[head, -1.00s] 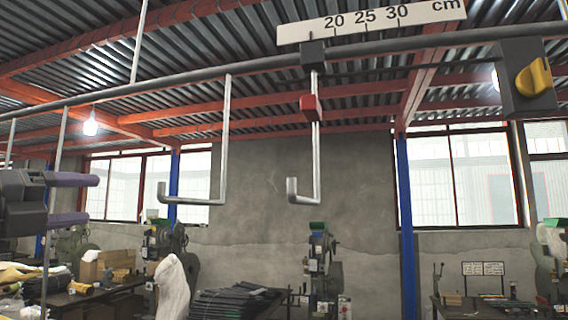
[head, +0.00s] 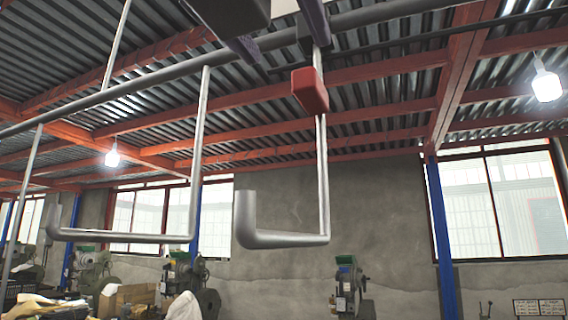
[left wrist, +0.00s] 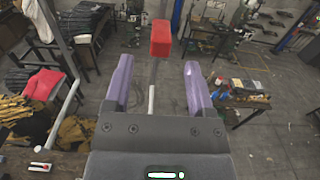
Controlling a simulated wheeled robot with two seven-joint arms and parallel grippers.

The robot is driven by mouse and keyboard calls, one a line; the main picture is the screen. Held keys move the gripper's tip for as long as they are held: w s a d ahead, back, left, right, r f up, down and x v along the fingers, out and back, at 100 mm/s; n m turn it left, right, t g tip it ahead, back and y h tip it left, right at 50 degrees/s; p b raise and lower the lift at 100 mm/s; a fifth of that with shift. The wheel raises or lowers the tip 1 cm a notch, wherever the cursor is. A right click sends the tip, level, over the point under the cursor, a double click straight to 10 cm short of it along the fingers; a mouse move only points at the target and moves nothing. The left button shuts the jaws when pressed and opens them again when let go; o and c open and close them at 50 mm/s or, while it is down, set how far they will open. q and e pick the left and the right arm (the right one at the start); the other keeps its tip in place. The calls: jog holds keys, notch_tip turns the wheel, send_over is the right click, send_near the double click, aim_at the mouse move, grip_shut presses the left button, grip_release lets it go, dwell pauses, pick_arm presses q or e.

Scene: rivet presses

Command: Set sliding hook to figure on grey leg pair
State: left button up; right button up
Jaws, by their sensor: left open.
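The sliding hook (head: 322,175) hangs from the grey rail (head: 375,18) in the head view, a thin upright rod with a thick upturned end at the bottom. A red block (head: 311,91) sits on its rod, below a dark slider on the rail; the block also shows in the left wrist view (left wrist: 161,38). My left gripper (head: 294,52) is open at the top, its purple fingers near the rod just above the red block. In the left wrist view the rod lies between the fingers (left wrist: 158,64). The scale's figures and a grey leg pair cannot be made out. My right gripper is out of view.
A second, similar hook (head: 198,150) hangs from the rail to the left. Another thin rod (head: 118,45) rises above the rail. Blue posts, windows and machines stand well behind. The space right of the sliding hook is clear.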

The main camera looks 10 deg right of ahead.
aim_at(313, 88)
pick_arm(q)
jog(key=shift+w+d+r+p, duration=0.1)
jog(key=shift+w+d+p, duration=0.1)
jog(key=shift+p, duration=0.1)
jog(key=p+x, duration=0.4)
jog(key=x, duration=0.4)
jog(key=shift+d, duration=0.1)
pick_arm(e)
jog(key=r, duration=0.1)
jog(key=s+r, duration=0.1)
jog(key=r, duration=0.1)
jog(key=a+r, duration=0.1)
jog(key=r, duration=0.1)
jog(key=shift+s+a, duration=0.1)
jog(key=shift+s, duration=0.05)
pick_arm(q)
jog(key=c, duration=0.6)
grip_shut()
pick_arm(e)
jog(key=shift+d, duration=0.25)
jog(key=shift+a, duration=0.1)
